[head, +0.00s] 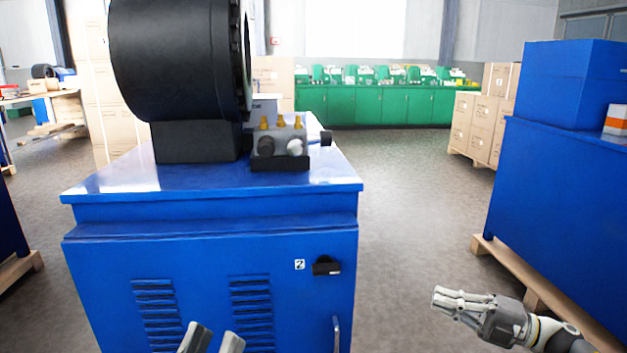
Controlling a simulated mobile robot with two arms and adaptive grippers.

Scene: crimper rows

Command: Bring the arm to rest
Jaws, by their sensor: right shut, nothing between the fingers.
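My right gripper (438,299) shows at the lower right, its arm coming in from the right edge. Its grey fingers are together and empty, pointing left over the open floor, apart from the blue cabinet. My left gripper (216,337) shows only as two grey fingertips at the bottom edge, in front of the cabinet's vents. The fingertips stand apart with a gap and nothing between them. The rest of the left arm is out of view.
A blue cabinet (210,215) carrying a black crimper head (175,60) and a valve block (280,145) stands ahead. Another blue machine (560,200) on a pallet stands right. Cartons (485,125) and green cabinets (390,105) are behind. Floor between is clear.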

